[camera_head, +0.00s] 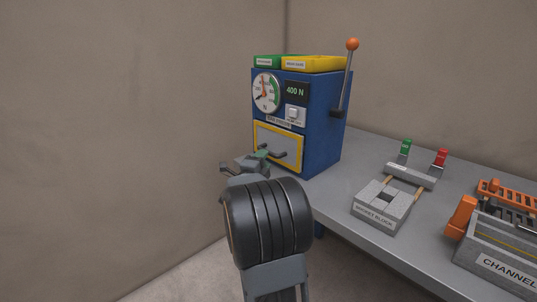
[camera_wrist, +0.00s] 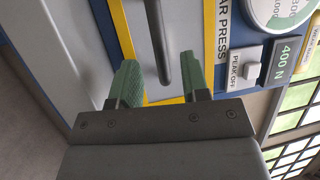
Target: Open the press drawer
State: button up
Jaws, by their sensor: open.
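The press (camera_head: 325,125) is a blue box standing on the bench. Its drawer (camera_head: 292,140) has a pale front in a yellow frame and looks closed. A dark bar handle (camera_head: 278,154) sits on the drawer front, partly hidden by my gripper in the head view. My gripper (camera_head: 246,163) is in front of the drawer's lower left. In the wrist view my gripper (camera_wrist: 158,66) is open, its two green-padded fingers spread. The dark handle (camera_wrist: 159,35) runs between them, with a gap on each side; I cannot tell how deep it lies.
The press carries a gauge (camera_head: 266,92), a 400 N display (camera_head: 296,91), a peak-off switch (camera_wrist: 243,67) and an orange-knobbed lever (camera_head: 345,80) on its right. Open floor lies left.

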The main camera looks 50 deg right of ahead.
jog(key=shift+x, duration=2.45)
jog(key=shift+c, duration=0.4)
grip_shut()
